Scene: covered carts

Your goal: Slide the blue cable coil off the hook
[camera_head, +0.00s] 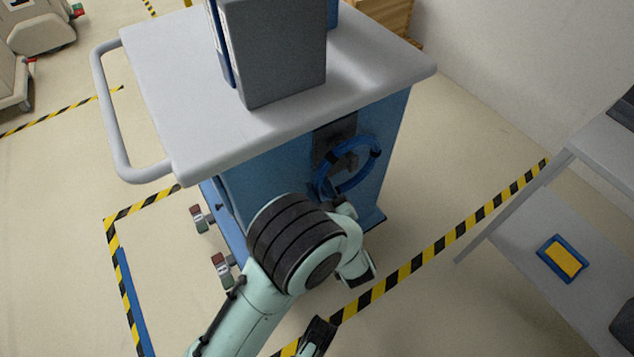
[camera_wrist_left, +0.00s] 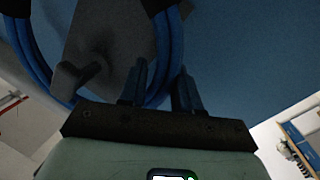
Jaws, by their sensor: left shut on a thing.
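The blue cable coil (camera_head: 377,151) hangs in a loop at the dark hook plate (camera_head: 334,135) on the blue end panel of the cart. My left gripper (camera_wrist_left: 158,90) is shut on the lower part of the coil (camera_wrist_left: 174,45), with its fingers on either side of the cable. The hook's peg (camera_wrist_left: 72,76) shows left of the fingers, inside the loop. The coil is still around it. In the head view my left arm hides most of the left gripper and the coil's lower edge. A dark end part at the bottom middle appears to be my right gripper (camera_head: 318,335); its jaws are unclear.
The cart's grey top (camera_head: 180,80) overhangs the coil and carries a grey box (camera_head: 280,50) and a blue binder-like item. A push handle (camera_head: 104,110) is at left. A grey shelf (camera_head: 540,240) with a blue-yellow item stands at right. Floor between is clear.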

